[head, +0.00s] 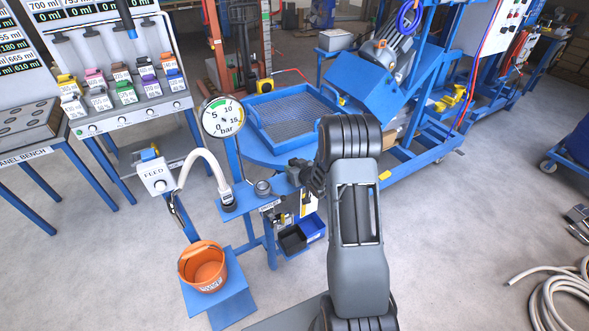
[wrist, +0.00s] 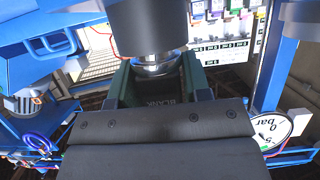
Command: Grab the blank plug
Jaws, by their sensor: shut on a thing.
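My gripper (head: 303,172) reaches out at the blue stand in the middle of the head view. In the wrist view, its green-edged jaws (wrist: 157,88) are shut on the blank plug (wrist: 158,98), a dark body with the lettering BLANK between them. A shiny metal part and a grey cylinder (wrist: 148,25) show just beyond the jaws; I cannot tell whether the plug touches the cylinder. In the head view the plug is hidden by my gripper. A grey round fitting (head: 262,188) sits on the blue stand's shelf, left of my gripper.
A pale hose (head: 205,158) arches to the stand beside a pressure gauge (head: 222,117). An orange bucket (head: 203,268) stands on a low blue platform (head: 225,300). A blue mesh tray (head: 290,118) lies behind my gripper. Small bins (head: 302,236) hang below.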

